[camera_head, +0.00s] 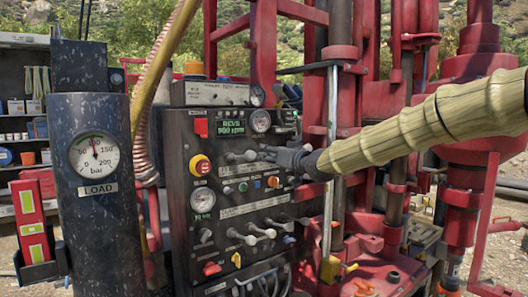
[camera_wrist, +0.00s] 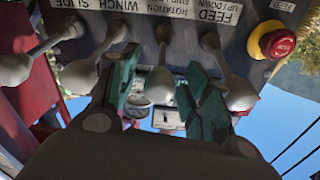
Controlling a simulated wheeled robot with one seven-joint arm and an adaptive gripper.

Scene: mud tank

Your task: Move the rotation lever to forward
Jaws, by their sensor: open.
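The rotation lever (camera_wrist: 160,84) has a grey ball knob and hangs from the panel under the upside-down word ROTATION in the wrist view. My gripper (camera_wrist: 161,92) is open, with one dark green finger on each side of this knob. I cannot tell whether either finger touches it. In the head view my gripper (camera_head: 277,156) is at the upper row of levers on the dark control panel (camera_head: 225,205). The fingertips and this lever's exact tilt are hard to make out there.
The feed lever (camera_wrist: 239,92) stands close right of my fingers in the wrist view, and the winch lever (camera_wrist: 79,77) close left. A red emergency button (camera_wrist: 277,43) is beyond the feed lever. Red rig frames (camera_head: 345,130) stand right of the panel.

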